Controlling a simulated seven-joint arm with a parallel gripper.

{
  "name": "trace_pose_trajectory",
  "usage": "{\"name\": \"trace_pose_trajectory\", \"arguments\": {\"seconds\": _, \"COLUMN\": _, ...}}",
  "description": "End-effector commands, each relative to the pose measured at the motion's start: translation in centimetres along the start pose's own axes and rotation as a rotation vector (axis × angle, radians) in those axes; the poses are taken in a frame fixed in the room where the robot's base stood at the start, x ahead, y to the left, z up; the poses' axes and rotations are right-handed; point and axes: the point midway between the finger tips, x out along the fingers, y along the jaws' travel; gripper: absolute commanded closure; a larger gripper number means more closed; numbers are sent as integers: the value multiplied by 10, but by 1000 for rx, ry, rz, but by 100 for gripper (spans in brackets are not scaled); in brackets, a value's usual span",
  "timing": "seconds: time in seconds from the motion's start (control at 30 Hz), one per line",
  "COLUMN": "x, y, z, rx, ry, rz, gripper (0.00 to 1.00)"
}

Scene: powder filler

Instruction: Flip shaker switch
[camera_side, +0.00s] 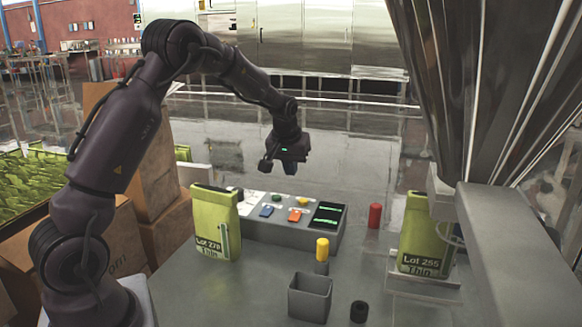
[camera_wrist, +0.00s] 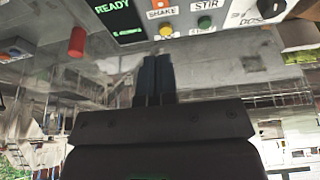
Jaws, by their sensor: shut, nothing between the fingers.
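The shaker switch is the orange rocker (camera_side: 295,215) on the grey control panel (camera_side: 262,232). In the wrist view the orange switch (camera_wrist: 157,4) is cut by the top edge, by the label SHAKE. A yellow button (camera_side: 303,201) sits behind it; this button (camera_wrist: 166,31) also shows in the wrist view. My gripper (camera_side: 290,170) is shut and empty, pointing down above and behind the panel, apart from the switch. Its fingers (camera_wrist: 154,65) are together in the wrist view.
A blue switch (camera_side: 266,211) and green button (camera_side: 276,198) lie left of the orange switch, a screen (camera_side: 327,214) right. The screen reads READY in the wrist view. A green bag (camera_side: 215,225) stands at the panel's left; a red cylinder (camera_side: 375,216) stands right.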

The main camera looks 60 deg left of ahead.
Motion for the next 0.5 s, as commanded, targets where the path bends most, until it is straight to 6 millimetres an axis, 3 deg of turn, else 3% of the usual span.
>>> {"name": "trace_pose_trajectory", "arguments": {"seconds": 0.23, "x": 3, "y": -3, "z": -12, "rx": -2, "ry": 0, "rz": 0, "gripper": 100}}
{"name": "trace_pose_trajectory", "arguments": {"seconds": 0.5, "x": 4, "y": -3, "z": -12, "rx": 0, "ry": 0, "rz": 0, "gripper": 100}}
